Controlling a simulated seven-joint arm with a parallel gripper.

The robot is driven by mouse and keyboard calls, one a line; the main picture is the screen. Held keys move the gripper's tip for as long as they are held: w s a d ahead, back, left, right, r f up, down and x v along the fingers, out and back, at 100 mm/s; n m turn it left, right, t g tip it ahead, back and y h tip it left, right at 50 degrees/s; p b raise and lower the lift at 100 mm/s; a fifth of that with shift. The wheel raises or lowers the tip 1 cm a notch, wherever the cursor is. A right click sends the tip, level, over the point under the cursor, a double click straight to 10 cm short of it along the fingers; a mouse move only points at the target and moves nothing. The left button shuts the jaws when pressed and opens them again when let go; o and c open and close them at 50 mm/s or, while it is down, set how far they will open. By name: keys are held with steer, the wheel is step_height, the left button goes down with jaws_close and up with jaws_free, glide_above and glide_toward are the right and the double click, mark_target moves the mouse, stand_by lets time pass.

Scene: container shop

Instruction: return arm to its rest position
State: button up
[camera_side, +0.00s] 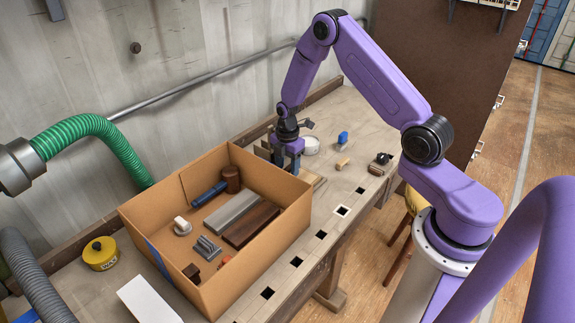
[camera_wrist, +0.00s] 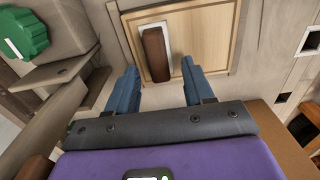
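My gripper (camera_side: 288,160) is low over the bench, just beyond the far right corner of the cardboard box, fingers pointing down. In the wrist view its two blue fingers (camera_wrist: 159,66) are wide apart. A brown block (camera_wrist: 155,55) on a white plate shows between them, with a gap on each side; I cannot tell how far below the fingertips it is. The plate lies on a pale wooden panel (camera_wrist: 205,38). My arm is bent up and over from its base at the right.
A cardboard box (camera_side: 172,218) holding several items stands beside my gripper. A white round container (camera_side: 311,145), a blue-topped item (camera_side: 343,138) and small blocks lie on the bench (camera_side: 335,195). A green hose (camera_side: 95,135) and yellow tin (camera_side: 100,253) are at left. Above the bench is free space.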

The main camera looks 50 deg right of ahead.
steer(key=shift+r, duration=0.1)
steer(key=shift+r, duration=3.4)
steer(key=shift+a+r, duration=0.1)
steer(key=s+a+r+m, duration=0.3)
steer(key=s+a+r, duration=1)
steer(key=a, duration=0.3)
steer(key=s+d+r+m, duration=0.1)
steer(key=s+r+m, duration=0.1)
steer(key=s, duration=1.8)
steer(key=shift+r, duration=0.55)
steer(key=shift+o, duration=0.2)
